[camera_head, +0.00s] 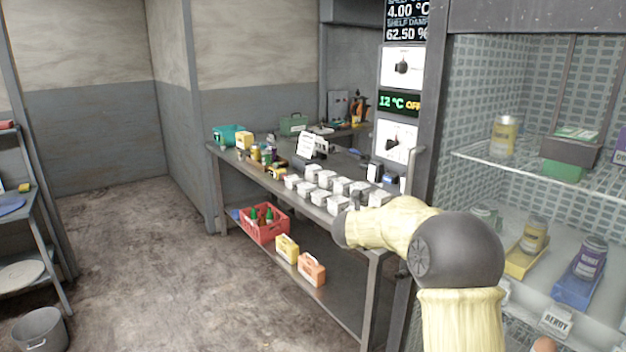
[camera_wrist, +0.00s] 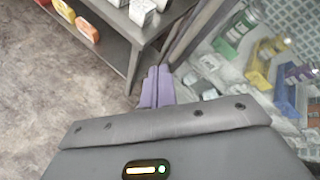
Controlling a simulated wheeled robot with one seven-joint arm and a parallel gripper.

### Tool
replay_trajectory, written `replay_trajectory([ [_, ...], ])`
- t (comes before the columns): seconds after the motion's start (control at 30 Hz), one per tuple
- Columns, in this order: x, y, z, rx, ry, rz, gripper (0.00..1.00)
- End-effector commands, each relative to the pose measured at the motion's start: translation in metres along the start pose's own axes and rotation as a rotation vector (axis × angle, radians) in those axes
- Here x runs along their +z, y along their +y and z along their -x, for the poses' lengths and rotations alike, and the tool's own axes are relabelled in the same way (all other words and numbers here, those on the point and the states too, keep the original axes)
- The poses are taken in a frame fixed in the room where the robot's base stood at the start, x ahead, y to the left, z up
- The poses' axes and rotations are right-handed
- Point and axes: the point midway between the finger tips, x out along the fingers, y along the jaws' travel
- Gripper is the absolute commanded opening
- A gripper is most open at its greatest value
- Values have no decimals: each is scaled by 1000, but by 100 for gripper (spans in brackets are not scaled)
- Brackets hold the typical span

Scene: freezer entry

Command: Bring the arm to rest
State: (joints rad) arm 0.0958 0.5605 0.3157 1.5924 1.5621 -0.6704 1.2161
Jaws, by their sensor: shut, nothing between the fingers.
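My gripper (camera_wrist: 156,87) shows in the wrist view as two purple fingers close together, shut and empty. It points down toward the gap between the table's near leg and the glass-fronted cabinet. In the head view my arm rises at the lower right, bent at a dark elbow joint, in front of the cabinet and the table's near end. My gripper is not visible in the head view.
A metal table (camera_head: 240,171) holds several white boxes (camera_head: 337,204). A red crate (camera_head: 265,233) and two cartons sit on its lower shelf. The cabinet's shelf (camera_head: 480,165) with jars stands close at right. A bucket (camera_head: 40,330) is at lower left. The middle floor is clear.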

Motion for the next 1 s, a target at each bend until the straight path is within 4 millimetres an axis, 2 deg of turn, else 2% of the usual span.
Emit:
replay_trajectory([
  [0.03,4,0,13,25,-48,151,0],
  [0.17,0,10,39,96,-162,554,0],
  [0.27,-14,19,62,156,-238,867,0],
  [0.37,-38,29,86,227,-307,1178,0],
  [0.57,-112,40,138,411,-438,1782,0],
  [0.67,-160,38,168,531,-509,2069,0],
  [0.8,-231,26,211,733,-623,2435,0],
  [0.9,-271,15,235,862,-701,2621,0],
  [1.0,-294,7,248,943,-751,2722,0],
])
